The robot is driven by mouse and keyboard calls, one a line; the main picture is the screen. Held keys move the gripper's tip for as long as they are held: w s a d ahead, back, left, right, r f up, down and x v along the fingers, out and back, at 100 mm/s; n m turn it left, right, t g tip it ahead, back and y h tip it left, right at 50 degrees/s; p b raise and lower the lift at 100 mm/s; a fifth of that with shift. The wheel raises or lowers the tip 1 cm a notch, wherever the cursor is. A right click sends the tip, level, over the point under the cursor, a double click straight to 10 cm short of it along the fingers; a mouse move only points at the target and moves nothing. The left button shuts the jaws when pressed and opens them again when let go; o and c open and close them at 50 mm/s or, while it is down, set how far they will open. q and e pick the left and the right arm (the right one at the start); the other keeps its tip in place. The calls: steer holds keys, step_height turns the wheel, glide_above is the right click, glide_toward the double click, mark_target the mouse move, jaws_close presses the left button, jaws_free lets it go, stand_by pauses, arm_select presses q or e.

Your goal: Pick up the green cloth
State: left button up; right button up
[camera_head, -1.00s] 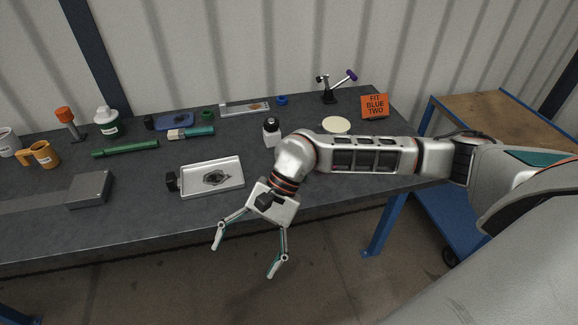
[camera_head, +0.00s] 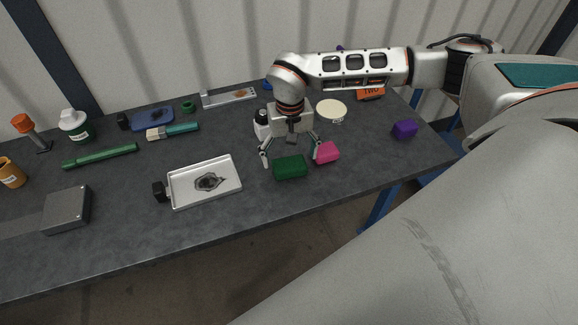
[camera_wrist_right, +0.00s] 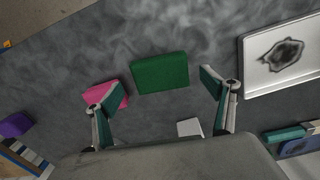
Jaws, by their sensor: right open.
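The green cloth (camera_head: 290,167) is a folded dark green block lying on the grey table near its front edge. In the right wrist view the green cloth (camera_wrist_right: 160,73) lies ahead of the fingers, between their lines. My right gripper (camera_head: 289,157) is open and empty, pointing down just behind and above the cloth. Its fingers also show in the right wrist view (camera_wrist_right: 161,90), spread apart, with the left one over a pink cloth (camera_wrist_right: 106,95). My left gripper is not in view.
The pink cloth (camera_head: 327,152) is close to the green one's right. A purple block (camera_head: 404,129) lies farther right. A white tray (camera_head: 172,190) is to the left, and a white bottle (camera_head: 262,124) stands close behind the gripper. Bare table lies between tray and green cloth.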

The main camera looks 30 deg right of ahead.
mark_target(290, 163)
step_height(290, 163, down, 3)
steer(key=shift+r, duration=0.1)
steer(key=shift+f, duration=0.4)
steer(key=c, duration=1)
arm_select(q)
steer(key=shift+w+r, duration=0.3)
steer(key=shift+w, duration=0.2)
arm_select(e)
steer(key=shift+c, duration=0.5)
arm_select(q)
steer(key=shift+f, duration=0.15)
arm_select(e)
steer(key=shift+w+r, duration=0.1)
steer(key=shift+r, duration=0.05)
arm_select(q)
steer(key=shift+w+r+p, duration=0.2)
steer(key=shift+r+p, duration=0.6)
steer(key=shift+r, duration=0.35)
arm_select(e)
step_height(290, 163, up, 20)
